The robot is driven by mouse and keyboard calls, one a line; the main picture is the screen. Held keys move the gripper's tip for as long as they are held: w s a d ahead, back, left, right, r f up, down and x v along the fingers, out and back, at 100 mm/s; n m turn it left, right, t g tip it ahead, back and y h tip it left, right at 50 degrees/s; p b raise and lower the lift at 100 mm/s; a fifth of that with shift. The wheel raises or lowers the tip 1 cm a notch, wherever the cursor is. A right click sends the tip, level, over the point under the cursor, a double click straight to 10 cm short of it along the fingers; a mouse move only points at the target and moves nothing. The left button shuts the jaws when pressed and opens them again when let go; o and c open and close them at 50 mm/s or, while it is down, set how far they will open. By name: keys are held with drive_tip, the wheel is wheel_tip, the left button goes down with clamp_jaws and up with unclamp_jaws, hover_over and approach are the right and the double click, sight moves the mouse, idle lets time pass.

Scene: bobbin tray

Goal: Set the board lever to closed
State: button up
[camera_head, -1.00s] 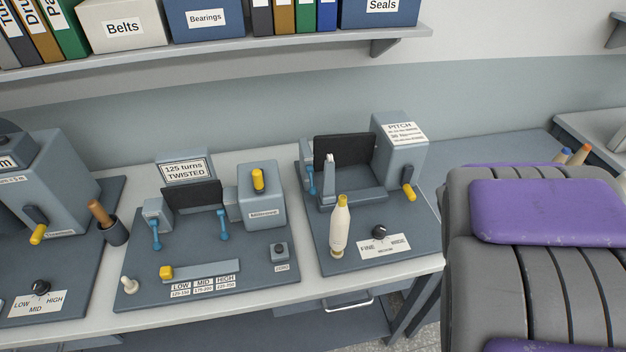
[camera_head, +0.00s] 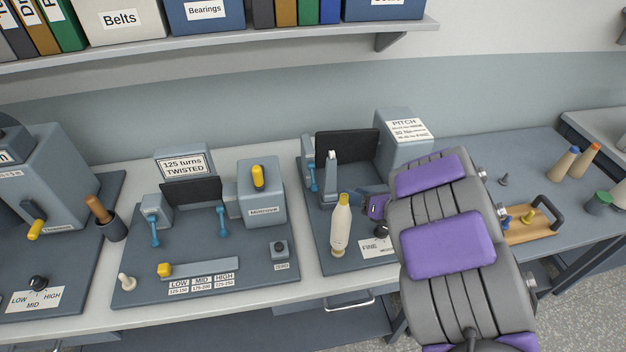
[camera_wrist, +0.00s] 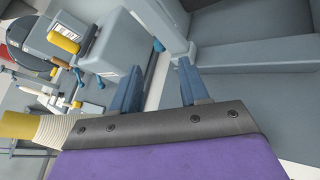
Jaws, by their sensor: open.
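A wooden board (camera_head: 545,236) lies on the right part of the bench in the head view, partly behind my arm. It carries a yellow lever-like piece (camera_head: 528,217) and a dark arched handle (camera_head: 549,212). I cannot tell which piece is the lever or how it is set. My gripper (camera_head: 372,202) is well left of the board, low over the pitch machine's base, right beside a white bobbin with a yellow tip (camera_head: 341,228). In the wrist view my gripper (camera_wrist: 160,88) has its two blue fingers apart with nothing between them. The bobbin (camera_wrist: 45,130) is close outside the left finger.
The pitch machine (camera_head: 405,150) stands behind my gripper. The winding machine (camera_head: 262,205) with blue levers is to its left. Several cones (camera_head: 565,163) stand at the right back. A shelf (camera_head: 230,50) with boxes runs above. Bench space between the cones and board is mostly clear.

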sight(313, 182)
drive_tip(key=b+x, duration=0.1)
drive_tip(key=x, duration=1.6)
drive_tip(key=shift+a, duration=0.35)
drive_tip(key=shift+c, duration=0.2)
drive_tip(key=c, duration=0.7)
clamp_jaws()
